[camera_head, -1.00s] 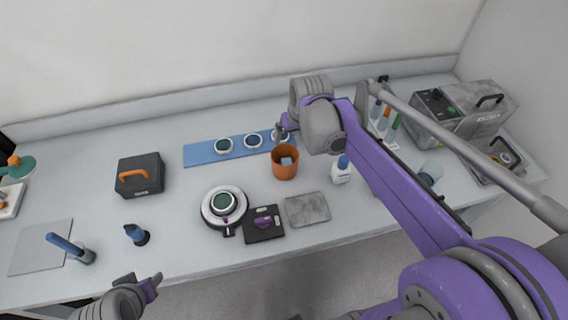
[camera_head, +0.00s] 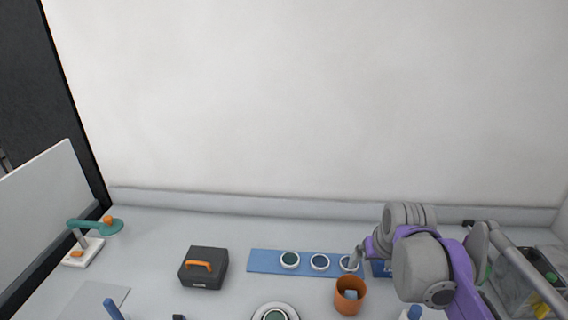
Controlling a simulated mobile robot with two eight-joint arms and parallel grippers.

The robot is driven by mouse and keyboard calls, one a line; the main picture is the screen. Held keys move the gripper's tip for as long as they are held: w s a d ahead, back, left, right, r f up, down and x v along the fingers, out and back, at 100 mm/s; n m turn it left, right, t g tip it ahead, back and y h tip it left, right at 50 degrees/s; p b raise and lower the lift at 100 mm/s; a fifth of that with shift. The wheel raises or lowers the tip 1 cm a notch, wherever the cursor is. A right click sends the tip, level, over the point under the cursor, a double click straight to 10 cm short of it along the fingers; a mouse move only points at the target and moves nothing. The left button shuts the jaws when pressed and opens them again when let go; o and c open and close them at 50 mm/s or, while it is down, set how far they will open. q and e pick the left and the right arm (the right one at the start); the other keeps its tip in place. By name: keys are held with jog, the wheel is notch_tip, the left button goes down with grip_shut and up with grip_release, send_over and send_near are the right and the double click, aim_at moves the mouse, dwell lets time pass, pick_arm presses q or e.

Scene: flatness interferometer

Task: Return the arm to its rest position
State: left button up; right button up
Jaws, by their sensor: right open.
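My right arm (camera_head: 425,262) reaches in from the lower right, purple and grey. My right gripper (camera_head: 357,258) is small in view, open, and overlaps the rightmost round optic (camera_head: 348,263) on the blue mat (camera_head: 268,262). I cannot tell whether it touches the optic. An orange cup (camera_head: 350,303) with a pale block in it stands just in front of the gripper. My left gripper is out of view.
Two more dark round optics (camera_head: 290,260) sit on the mat. A black case (camera_head: 203,268) with an orange handle stands to its left. A teal-armed device (camera_head: 86,247) is at far left. Grey equipment (camera_head: 530,285) stands at the right. A pale wall is behind.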

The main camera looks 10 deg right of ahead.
jog(key=s+a+f+n, duration=0.1)
jog(key=s+a+f, duration=0.3)
jog(key=s+f, duration=0.2)
jog(key=s+a+f+t, duration=0.1)
jog(key=s+a+f, duration=0.4)
jog(key=s, duration=0.3)
jog(key=shift+s+a+f+n+y, duration=0.25)
jog(key=shift+f+n+y, duration=0.15)
jog(key=shift+f, duration=0.35)
dwell(0.4)
